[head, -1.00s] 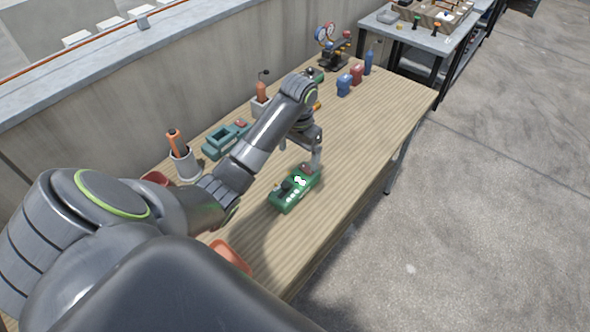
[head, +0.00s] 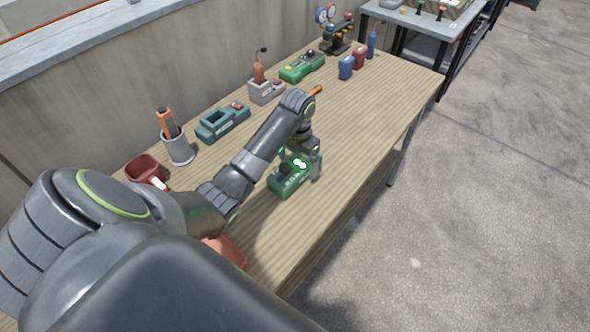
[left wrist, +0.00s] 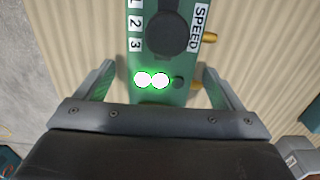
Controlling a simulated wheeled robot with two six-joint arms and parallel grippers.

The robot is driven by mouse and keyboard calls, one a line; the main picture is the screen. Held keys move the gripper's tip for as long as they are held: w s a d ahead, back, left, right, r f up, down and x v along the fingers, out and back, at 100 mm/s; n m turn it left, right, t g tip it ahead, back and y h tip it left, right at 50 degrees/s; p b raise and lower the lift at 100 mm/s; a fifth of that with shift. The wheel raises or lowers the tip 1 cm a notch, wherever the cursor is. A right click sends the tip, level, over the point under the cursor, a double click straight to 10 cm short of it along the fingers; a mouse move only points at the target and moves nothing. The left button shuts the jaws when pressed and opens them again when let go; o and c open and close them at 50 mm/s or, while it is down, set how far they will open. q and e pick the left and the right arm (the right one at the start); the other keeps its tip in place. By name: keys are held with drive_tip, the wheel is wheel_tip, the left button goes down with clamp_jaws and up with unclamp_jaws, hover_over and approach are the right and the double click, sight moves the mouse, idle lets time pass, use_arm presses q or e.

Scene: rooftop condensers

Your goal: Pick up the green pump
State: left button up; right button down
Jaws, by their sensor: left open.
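The green pump (head: 283,183) lies on the wooden bench near its front edge, with a dark knob and lit white spots on top. In the left wrist view the pump (left wrist: 164,60) shows a "SPEED" label, numbers, a black knob, two glowing lights and brass-coloured fittings on its right side. My left gripper (head: 302,168) is open over the pump's far right end. In the left wrist view its fingers (left wrist: 158,80) stand on either side of the pump, with gaps visible between them and its sides. My right gripper is not in view.
Along the wall side stand a red mug (head: 143,168), a grey cup with an orange-handled tool (head: 178,150), a teal device (head: 222,123), a grey holder (head: 266,92) and another green device (head: 302,67). The bench's right part (head: 375,115) is clear.

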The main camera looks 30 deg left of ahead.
sight(297, 163)
use_arm(q)
drive_tip(key=shift+f, duration=1.45)
drive_tip(key=shift+r, duration=0.1)
drive_tip(key=c, duration=1.5)
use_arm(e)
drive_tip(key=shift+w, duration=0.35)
